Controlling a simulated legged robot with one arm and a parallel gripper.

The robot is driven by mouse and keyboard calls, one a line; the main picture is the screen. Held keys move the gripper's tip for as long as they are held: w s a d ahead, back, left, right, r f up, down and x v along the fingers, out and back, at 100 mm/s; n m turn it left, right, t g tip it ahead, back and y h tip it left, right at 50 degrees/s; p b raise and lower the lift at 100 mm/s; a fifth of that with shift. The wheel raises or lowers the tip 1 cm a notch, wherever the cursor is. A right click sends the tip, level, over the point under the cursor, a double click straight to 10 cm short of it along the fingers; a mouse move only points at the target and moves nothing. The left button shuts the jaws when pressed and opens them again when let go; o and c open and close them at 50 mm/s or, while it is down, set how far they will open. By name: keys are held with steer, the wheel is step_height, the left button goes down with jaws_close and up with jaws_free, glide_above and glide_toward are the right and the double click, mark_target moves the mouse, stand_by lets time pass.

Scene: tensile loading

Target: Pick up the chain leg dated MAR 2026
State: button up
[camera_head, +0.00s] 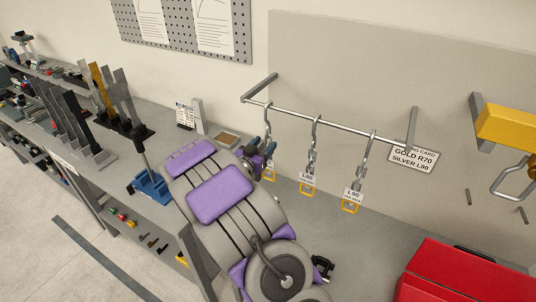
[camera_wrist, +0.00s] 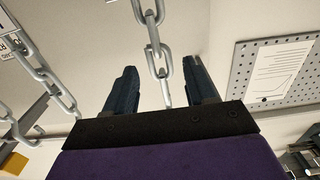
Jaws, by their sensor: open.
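Three chain legs hang from hooks on a metal rail (camera_head: 330,121). The middle leg (camera_head: 312,155) and the right leg (camera_head: 361,172) carry white tags that seem to read L90, with yellow ends below. The left leg (camera_head: 268,118) is largely hidden by my arm; its yellow end peeks out. No date is legible on any tag. My gripper (camera_head: 264,151) is at the left leg, open. In the wrist view its two dark fingers (camera_wrist: 160,78) stand apart, with a chain (camera_wrist: 152,35) showing in the gap between them, apparently untouched. Another chain (camera_wrist: 45,75) shows at left.
A card (camera_head: 412,157) reading GOLD R70, SILVER L90 hangs behind the rail's right end. A yellow block with a hook (camera_head: 508,130) is at far right, above a red box (camera_head: 455,275). Tools and a blue holder (camera_head: 150,187) crowd the left bench.

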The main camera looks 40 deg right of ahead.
mark_target(266, 139)
steer(key=shift+w+d+r, duration=0.1)
steer(key=shift+d, duration=0.1)
steer(key=b+x, duration=0.1)
steer(key=x, duration=0.4)
steer(key=shift+w+d+r, duration=0.1)
steer(key=shift+d+r, duration=0.05)
steer(key=shift+d, duration=0.05)
steer(key=shift+a, duration=0.1)
steer(key=shift+a+r, duration=0.1)
steer(key=shift+c, duration=0.8)
jaws_close()
